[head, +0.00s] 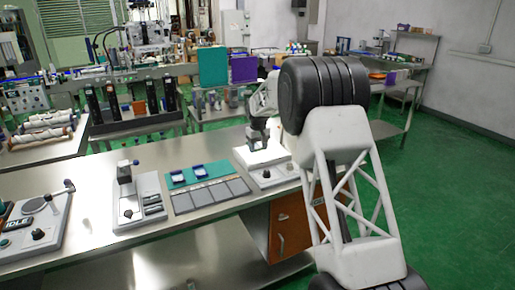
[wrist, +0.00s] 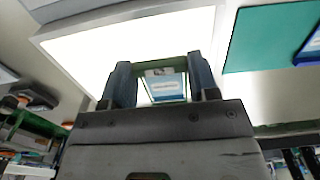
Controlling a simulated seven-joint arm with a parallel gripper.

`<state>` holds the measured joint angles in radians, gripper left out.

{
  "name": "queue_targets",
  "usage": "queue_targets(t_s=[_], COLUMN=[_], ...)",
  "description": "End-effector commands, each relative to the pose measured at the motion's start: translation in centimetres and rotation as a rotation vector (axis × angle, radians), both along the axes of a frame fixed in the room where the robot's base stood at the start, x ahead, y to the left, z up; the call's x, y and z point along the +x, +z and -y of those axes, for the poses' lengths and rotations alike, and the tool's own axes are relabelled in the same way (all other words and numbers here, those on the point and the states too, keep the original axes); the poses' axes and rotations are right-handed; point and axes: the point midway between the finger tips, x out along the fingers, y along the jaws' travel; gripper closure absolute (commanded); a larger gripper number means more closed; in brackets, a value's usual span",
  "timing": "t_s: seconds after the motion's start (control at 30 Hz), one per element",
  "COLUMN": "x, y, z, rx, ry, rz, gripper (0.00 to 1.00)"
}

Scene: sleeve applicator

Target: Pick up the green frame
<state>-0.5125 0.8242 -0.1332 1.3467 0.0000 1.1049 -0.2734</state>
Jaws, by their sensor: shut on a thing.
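My gripper (wrist: 160,85) is shut on the green frame (wrist: 186,86), which shows between its two fingers in the wrist view. A blue and white label-like piece (wrist: 166,87) shows within the frame. Behind them is a bright white lit panel (wrist: 90,52). In the head view my gripper (head: 258,142) is low over the lit panel (head: 263,157) at the right end of the bench. The frame cannot be made out in the head view. I cannot tell whether it touches the panel.
Left of the lit panel, a teal mat (head: 189,182) bears two blue items (head: 197,169), with grey plates in front. Further left stand a small press station (head: 140,200) and a station marked IDLE (head: 35,225). Teal and purple boards (head: 213,66) stand behind the bench.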

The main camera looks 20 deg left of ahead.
Motion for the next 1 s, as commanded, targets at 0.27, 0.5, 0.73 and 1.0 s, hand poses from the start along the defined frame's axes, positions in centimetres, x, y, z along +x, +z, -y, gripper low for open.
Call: queue_targets(t_s=[0.27,0.5,0.73,1.0], x=[-2.9,-5.6,-8.2,-10.9], y=[0.4,0.7,1.0,1.3], z=[1.6,3.1,4.5,6.0], rx=[0.000,0.001,0.001,0.001], ry=[0.000,0.000,0.000,0.000], rz=[0.000,0.001,0.001,0.001], gripper=[0.68,0.68,0.68,0.68])
